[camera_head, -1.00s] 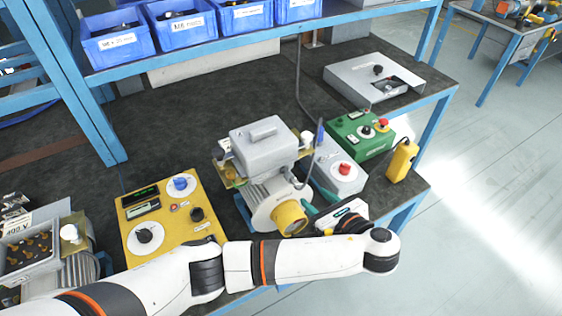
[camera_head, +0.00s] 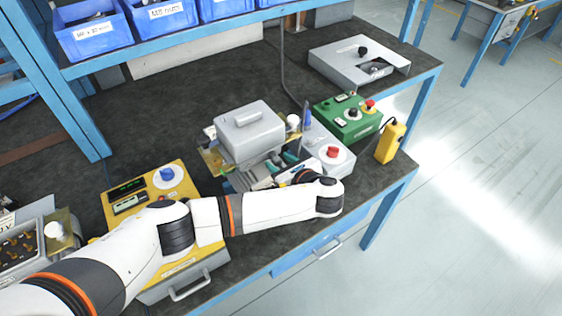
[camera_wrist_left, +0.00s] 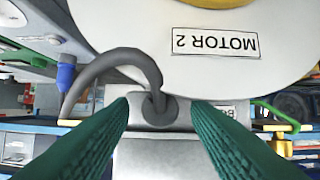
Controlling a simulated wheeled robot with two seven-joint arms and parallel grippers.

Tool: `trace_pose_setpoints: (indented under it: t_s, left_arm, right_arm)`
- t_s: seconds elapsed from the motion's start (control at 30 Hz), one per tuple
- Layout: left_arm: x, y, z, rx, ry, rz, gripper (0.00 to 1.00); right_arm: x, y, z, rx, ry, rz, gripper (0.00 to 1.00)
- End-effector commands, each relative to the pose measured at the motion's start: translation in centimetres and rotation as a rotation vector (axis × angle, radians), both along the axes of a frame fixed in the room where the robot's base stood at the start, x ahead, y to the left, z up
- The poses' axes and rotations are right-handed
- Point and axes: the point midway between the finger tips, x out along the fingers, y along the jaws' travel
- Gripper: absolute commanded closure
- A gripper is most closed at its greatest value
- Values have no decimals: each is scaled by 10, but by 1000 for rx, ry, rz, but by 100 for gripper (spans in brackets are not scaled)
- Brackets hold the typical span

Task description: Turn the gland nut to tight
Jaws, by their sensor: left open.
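The gland nut (camera_wrist_left: 158,110) is a dark grey round fitting where a thick grey cable (camera_wrist_left: 115,62) bends into a light grey box, in the left wrist view. Above it there is the pale housing labelled MOTOR 2 (camera_wrist_left: 216,43). My left gripper (camera_wrist_left: 160,106) is open, its teal fingers on either side of the gland nut; I cannot tell if they touch it. In the head view the left gripper (camera_head: 280,162) is beside the motor's grey terminal box (camera_head: 245,130), and my arm hides much of the motor. My right gripper is not in view.
A yellow control panel (camera_head: 140,187) lies partly under my left arm. A grey unit with a red knob (camera_head: 332,152), a green box (camera_head: 345,118) and a yellow handheld device (camera_head: 390,142) stand at right. Blue bins (camera_head: 90,38) line the shelf behind. The bench's back middle is clear.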

Motion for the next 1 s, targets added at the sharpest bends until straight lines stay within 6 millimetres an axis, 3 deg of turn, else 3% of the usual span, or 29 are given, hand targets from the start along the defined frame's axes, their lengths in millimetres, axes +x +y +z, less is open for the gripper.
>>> trace_pose_setpoints:
  t_s: [0.2,0.5,0.77,1.0]
  left_arm:
    - [0,0,0,0,0,0,56]
    - [0,0,0,1,-1,0,100]
    - [0,0,2,27,20,0,100]
    - [1,-2,4,132,96,1,100]
  right_arm:
    - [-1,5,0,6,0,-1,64]
    - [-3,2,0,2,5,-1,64]
    - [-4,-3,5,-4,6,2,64]
    - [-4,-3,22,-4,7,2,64]
